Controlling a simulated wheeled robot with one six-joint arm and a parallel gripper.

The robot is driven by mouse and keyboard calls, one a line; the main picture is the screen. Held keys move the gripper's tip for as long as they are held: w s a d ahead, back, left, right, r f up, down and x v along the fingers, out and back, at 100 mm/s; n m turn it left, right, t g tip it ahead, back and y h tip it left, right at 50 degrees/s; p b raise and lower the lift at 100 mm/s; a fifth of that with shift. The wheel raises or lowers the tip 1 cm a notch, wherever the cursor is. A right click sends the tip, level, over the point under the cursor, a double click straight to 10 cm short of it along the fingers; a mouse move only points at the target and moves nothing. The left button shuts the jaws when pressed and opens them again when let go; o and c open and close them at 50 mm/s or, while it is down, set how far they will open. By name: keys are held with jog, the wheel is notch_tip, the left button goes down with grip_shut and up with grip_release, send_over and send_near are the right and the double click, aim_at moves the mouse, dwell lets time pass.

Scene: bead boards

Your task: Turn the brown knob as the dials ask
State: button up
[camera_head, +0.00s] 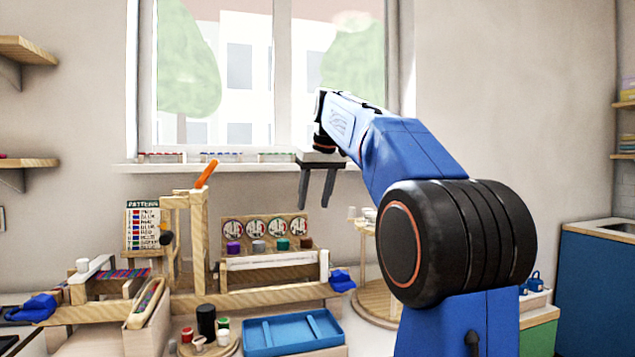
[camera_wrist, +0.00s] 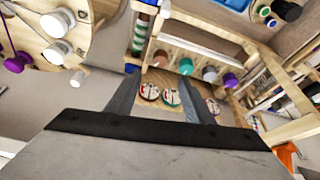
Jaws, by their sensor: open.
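The brown knob (camera_head: 306,242) is at the right end of a row on a wooden dial board (camera_head: 262,219). In the wrist view the brown knob (camera_wrist: 160,58) lies just beyond my fingertips. The row also has a green knob (camera_head: 283,244), a grey knob (camera_head: 258,246) and a purple knob (camera_head: 233,247). Several round white dials (camera_head: 255,229) with red marks stand above them; their readings are too small to tell. My gripper (camera_head: 315,203) is open and empty, pointing down above the board's right end. It also shows in the wrist view (camera_wrist: 159,80), apart from the knob.
A wooden frame with an orange-handled tool (camera_head: 206,173) stands left of the board, beside a pattern chart (camera_head: 143,226). A blue tray (camera_head: 293,333) and small spools lie in front. A round wooden stand (camera_head: 375,300) is to the right. Above the board is open air.

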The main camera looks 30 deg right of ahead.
jog(key=shift+v, duration=2.75)
jog(key=s+a+f, duration=0.6)
jog(key=s+f, duration=0.4)
jog(key=f, duration=0.4)
jog(key=s+a+f, duration=0.6)
jog(key=s+f, duration=0.5)
jog(key=f, duration=0.4)
jog(key=s+a+f+n, duration=0.1)
jog(key=s+a+f, duration=0.5)
jog(key=s+f, duration=0.5)
notch_tip(320, 180, down, 4)
jog(key=shift+s+r, duration=0.2)
jog(key=shift+s, duration=0.05)
